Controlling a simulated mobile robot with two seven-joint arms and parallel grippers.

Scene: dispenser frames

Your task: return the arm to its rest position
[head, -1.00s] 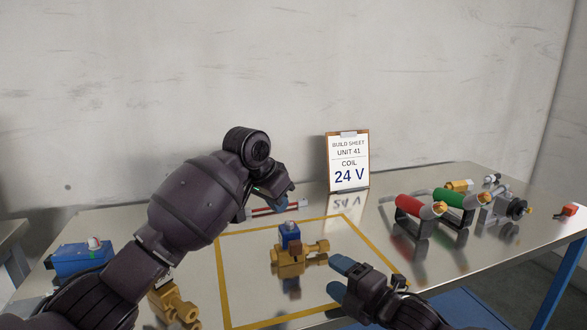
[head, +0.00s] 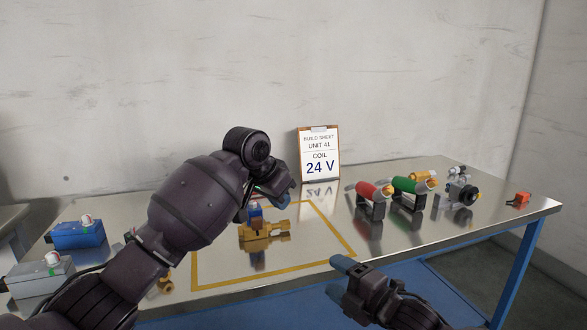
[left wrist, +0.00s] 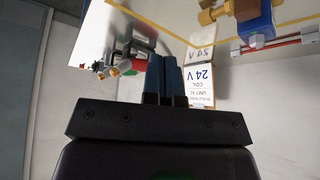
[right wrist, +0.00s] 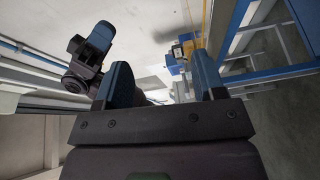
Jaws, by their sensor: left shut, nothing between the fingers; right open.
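My left gripper (head: 266,198) is shut and empty. In the head view it is in front of the back part of the table, overlapping the top of the brass valve's blue coil (head: 255,210). Its two blue fingers lie together in the left wrist view (left wrist: 165,80). My right gripper (head: 340,268) is open and empty, seen in front of the table's front edge. Its fingers are spread in the right wrist view (right wrist: 165,85). The brass valve (head: 264,231) stands inside the yellow-outlined square, apart from the right gripper. The left gripper's fingertips are partly hidden in the head view.
A build sheet reading 24 V (head: 319,155) stands at the table's back. Red (head: 366,190) and green (head: 404,185) cylinders on stands and a grey fitting (head: 461,194) are right. Blue (head: 77,236) and grey (head: 40,278) boxes are left. The metal tabletop (head: 470,222) is bare at front right.

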